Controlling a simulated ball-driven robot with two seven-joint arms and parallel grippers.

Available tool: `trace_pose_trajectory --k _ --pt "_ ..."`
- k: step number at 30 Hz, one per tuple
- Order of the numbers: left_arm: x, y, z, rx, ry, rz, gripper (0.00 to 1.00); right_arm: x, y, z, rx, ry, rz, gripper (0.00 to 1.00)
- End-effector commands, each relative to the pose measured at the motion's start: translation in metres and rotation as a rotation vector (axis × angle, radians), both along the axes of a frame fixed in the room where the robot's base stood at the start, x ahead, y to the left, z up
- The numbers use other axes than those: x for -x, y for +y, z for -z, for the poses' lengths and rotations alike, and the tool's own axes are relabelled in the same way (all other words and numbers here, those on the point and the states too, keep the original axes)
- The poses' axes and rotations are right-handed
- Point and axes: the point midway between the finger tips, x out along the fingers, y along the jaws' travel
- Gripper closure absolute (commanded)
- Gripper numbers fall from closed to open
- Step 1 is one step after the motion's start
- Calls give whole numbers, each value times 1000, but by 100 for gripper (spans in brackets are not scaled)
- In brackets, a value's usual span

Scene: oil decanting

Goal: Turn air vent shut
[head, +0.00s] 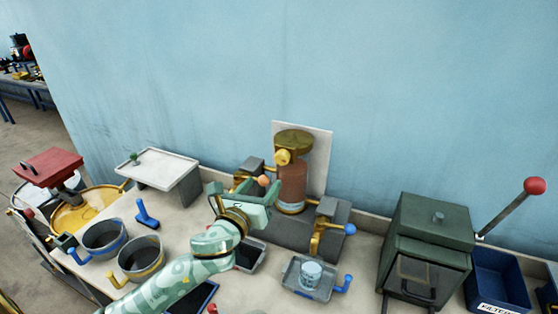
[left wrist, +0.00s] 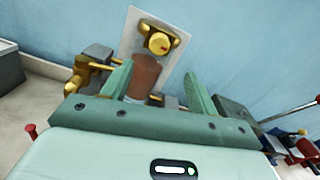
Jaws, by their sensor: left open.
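A yellow knob (head: 283,157), which looks like the air vent, sits on the front of the brass top of a brown-red vessel (head: 292,185). In the left wrist view the yellow knob (left wrist: 158,43) shows a small red mark on its face, beyond the fingertips. My left gripper (head: 245,190) is open and empty, in front of and below the knob, apart from it. In the left wrist view its two green fingers (left wrist: 157,75) stand wide apart with the vessel (left wrist: 145,77) seen between them. My right gripper is not in view.
Brass valves with an orange ball handle (head: 263,180) and a blue ball handle (head: 350,229) flank the vessel. A white panel (head: 318,150) stands behind it. A dark green box (head: 430,245) stands farther right.

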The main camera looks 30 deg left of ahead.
Motion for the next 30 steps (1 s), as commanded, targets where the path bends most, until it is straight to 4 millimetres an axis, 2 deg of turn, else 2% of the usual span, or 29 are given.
trace_pose_trajectory --k 3,6,9,12,18,26,30 --pt "-33 2 -3 1 -3 -3 41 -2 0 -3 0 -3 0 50" --pt "-57 3 -2 2 -1 -2 41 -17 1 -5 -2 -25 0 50" --pt "-78 5 -1 2 -1 -2 41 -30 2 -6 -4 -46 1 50" --pt "-93 6 -1 3 0 -2 41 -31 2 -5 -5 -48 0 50" --pt "-107 6 0 2 1 -1 41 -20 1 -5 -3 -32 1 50" --pt "-108 6 0 2 1 -1 41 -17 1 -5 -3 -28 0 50" --pt "-108 6 0 2 1 -1 80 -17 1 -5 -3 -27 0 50"
